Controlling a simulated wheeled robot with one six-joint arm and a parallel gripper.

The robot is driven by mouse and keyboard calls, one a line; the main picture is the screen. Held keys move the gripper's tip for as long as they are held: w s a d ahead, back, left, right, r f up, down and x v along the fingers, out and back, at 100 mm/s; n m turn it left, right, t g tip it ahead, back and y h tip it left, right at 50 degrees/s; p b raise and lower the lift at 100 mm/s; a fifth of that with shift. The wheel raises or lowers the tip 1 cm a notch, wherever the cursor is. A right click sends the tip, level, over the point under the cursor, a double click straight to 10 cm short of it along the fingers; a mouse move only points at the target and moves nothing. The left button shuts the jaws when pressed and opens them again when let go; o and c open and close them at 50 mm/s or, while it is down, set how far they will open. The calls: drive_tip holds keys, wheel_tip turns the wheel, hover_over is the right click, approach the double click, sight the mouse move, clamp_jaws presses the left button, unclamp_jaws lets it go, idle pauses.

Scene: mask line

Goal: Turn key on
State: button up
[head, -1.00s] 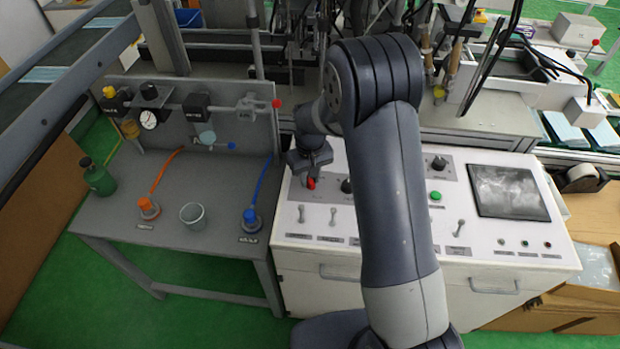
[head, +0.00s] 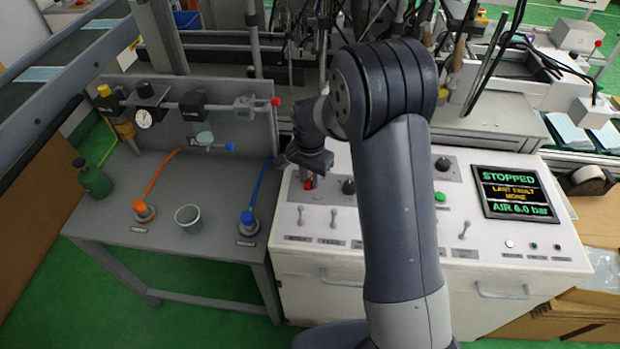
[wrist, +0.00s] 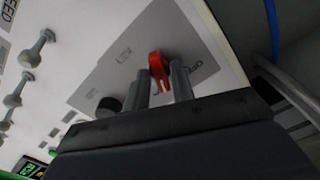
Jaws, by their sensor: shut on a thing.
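The key is a red switch handle (head: 308,183) at the upper left of the white control panel (head: 370,258). In the wrist view the red key (wrist: 158,66) stands on a grey label plate, between the two fingers of my gripper (wrist: 164,80). My gripper (head: 306,172) is shut on the key and hides part of it in the head view. The panel's screen (head: 516,194) is lit and reads "STOPPED", "LAST FAULT NONE" and "AIR 6.0 bar".
A black knob (head: 348,187) is just right of the key. Several toggle levers (head: 334,216) stand in front, and a green button (head: 440,197) is to the right. A grey bench (head: 190,245) with a cup and hoses adjoins on the left.

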sight(310, 180)
drive_tip(key=shift+m+b, duration=0.3)
drive_tip(key=shift+m, duration=1.6)
drive_tip(key=o, duration=1)
wheel_tip(310, 180, up, 11)
drive_tip(key=shift+f, duration=0.2)
wheel_tip(310, 180, down, 11)
drive_tip(key=shift+r, duration=0.2)
